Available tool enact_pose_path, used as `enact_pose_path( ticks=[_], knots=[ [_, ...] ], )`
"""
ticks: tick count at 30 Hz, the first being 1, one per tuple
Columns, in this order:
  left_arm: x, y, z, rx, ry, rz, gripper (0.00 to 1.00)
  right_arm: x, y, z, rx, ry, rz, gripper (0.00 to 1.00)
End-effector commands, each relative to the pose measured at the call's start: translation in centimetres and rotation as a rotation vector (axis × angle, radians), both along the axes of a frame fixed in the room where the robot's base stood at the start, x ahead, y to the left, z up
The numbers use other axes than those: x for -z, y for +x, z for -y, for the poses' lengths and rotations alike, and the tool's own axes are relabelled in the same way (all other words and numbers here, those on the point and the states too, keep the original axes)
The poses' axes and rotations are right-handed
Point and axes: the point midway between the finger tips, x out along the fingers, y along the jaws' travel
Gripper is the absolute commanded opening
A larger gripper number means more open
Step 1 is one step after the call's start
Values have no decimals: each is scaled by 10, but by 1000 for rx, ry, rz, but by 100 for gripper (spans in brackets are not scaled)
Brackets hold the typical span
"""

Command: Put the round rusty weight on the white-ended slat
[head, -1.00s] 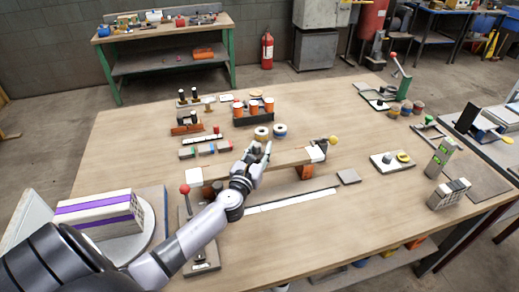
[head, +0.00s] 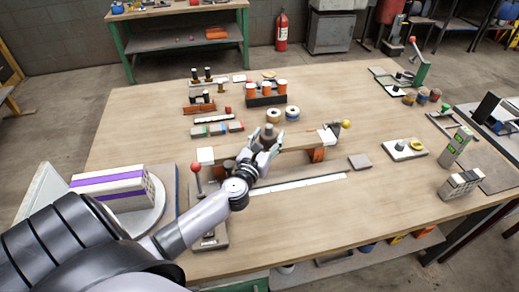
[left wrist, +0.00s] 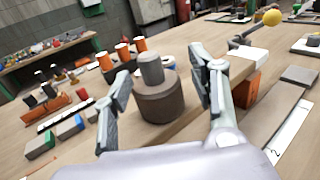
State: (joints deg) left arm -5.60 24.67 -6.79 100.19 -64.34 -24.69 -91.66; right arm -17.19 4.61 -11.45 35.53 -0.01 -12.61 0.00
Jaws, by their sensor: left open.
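The round rusty weight (left wrist: 160,102), a brown cylinder with a grey knob, stands upright and appears to rest on the middle of the slat. In the head view its top (head: 268,131) shows just beyond my left gripper. The white-ended slat (head: 294,142) is a wooden plank lying across orange hollow bricks (head: 317,155); it also shows in the left wrist view (left wrist: 232,70). My left gripper (head: 265,143) is open, with one finger on either side of the weight and visible gaps between. The weight's contact with the slat is partly hidden in the head view. My right gripper is not in view.
A red-knobbed lever (head: 196,168) stands by the slat's left end and a yellow ball (head: 346,124) by its right end. Tape rolls (head: 292,113) and a black holder with orange-topped cups (head: 266,97) stand behind.

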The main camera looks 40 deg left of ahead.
Motion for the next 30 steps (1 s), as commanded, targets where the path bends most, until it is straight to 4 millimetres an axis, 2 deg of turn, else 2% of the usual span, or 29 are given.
enact_pose_path(
  ticks=[1,6,12,18,27,30],
  knots=[
    [3,-12,3,1,0,-3,54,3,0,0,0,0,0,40],
    [3,-47,11,0,-1,-3,54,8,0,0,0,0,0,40],
    [2,-75,19,0,0,-1,54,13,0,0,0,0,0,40],
    [0,-85,21,-1,0,0,54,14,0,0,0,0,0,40],
    [0,-86,22,-2,-3,1,54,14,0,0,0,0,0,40],
    [1,-89,21,-19,-61,5,54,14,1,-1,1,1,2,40]
  ],
)
